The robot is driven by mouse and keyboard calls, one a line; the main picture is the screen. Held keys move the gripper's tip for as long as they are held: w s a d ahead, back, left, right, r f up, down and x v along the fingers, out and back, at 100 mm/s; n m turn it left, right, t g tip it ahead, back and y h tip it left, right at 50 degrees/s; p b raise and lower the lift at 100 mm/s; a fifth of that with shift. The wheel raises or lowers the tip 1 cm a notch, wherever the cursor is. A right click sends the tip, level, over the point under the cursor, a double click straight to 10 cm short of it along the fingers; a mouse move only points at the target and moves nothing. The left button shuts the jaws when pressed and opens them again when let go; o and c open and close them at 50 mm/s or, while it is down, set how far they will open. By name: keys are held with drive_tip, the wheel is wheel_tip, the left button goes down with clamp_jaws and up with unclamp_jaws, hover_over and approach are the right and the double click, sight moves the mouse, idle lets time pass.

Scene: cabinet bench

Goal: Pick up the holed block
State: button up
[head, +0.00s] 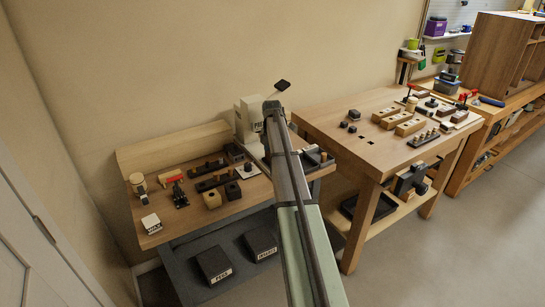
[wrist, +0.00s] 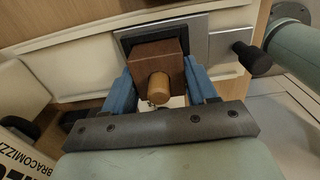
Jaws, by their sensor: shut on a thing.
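A dark reddish-brown wooden block (wrist: 158,59) sits between the two blue fingers of my gripper (wrist: 160,78) in the wrist view. My gripper is shut on it. A light wooden peg (wrist: 158,88) sticks out of the block's near face, so any hole there is filled or hidden. A black square surround on a grey metal plate (wrist: 222,50) lies right behind the block; I cannot tell whether they touch. In the head view my arm hides the gripper and the block.
The left bench (head: 165,228) holds a tan block (head: 211,199), a dark block (head: 232,190), a toggle clamp (head: 179,194) and a wax box (head: 151,223). A white machine (head: 248,117) stands behind my arm. The right bench (head: 330,122) holds several blocks and trays.

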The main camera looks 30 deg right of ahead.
drive_tip(key=r, duration=0.9)
drive_tip(key=shift+s+d+r, duration=0.1)
drive_tip(key=shift+d+r, duration=0.2)
drive_tip(key=s+d+f, duration=0.1)
drive_tip(key=s+d, duration=0.6)
drive_tip(key=d, duration=0.3)
drive_tip(key=shift+s+f+m, duration=0.15)
drive_tip(key=shift+s+m, duration=0.05)
drive_tip(key=shift+m, duration=0.2)
drive_tip(key=shift+f+n, duration=0.1)
drive_tip(key=shift+n, duration=0.3)
drive_tip(key=shift+f, duration=0.1)
drive_tip(key=shift+f, duration=2.9)
drive_tip(key=shift+f, duration=1.65)
idle(0.3)
